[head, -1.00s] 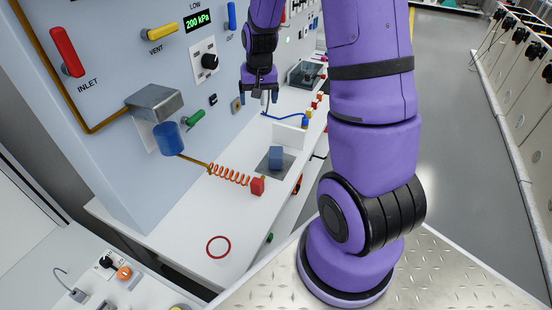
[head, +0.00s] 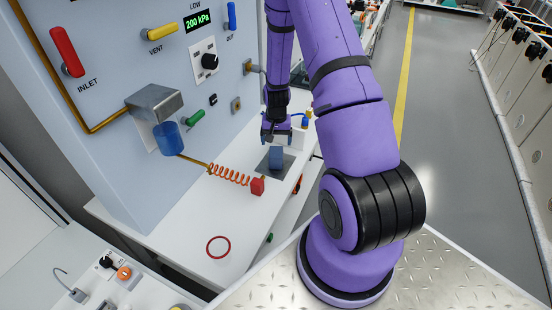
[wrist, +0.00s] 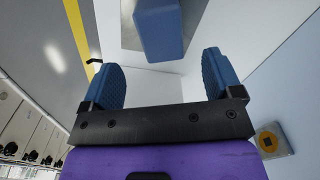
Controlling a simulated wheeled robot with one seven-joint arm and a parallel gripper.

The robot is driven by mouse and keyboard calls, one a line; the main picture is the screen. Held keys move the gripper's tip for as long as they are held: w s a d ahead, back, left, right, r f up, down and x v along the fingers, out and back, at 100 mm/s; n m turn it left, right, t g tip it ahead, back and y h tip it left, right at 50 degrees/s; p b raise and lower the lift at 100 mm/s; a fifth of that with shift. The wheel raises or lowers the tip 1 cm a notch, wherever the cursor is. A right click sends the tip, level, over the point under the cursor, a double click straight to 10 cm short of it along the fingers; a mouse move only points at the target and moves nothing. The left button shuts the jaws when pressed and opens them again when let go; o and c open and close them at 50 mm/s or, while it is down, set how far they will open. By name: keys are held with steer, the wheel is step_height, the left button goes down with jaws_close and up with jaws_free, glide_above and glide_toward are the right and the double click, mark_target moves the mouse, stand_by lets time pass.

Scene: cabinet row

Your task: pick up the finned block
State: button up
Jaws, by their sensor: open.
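The finned block looks like the blue block (head: 276,158) standing upright on a dark grey square plate (head: 265,164) on the white counter. Its fins cannot be made out. My gripper (head: 277,137) is open and empty, just above and behind the block in the head view. In the wrist view the block (wrist: 160,32) shows at the top, beyond the two blue fingertips of my gripper (wrist: 163,65) and roughly midway between them. The block and fingers appear apart.
An orange coiled hose (head: 230,175) with a red end block (head: 257,186) lies left of the plate. A red ring (head: 218,246) lies on the front counter. The upright panel (head: 110,80) with valves and a gauge stands to the left.

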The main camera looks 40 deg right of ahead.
mark_target(276, 152)
steer(key=shift+f, duration=4.2)
steer(key=shift+w, duration=0.1)
steer(key=c, duration=1.2)
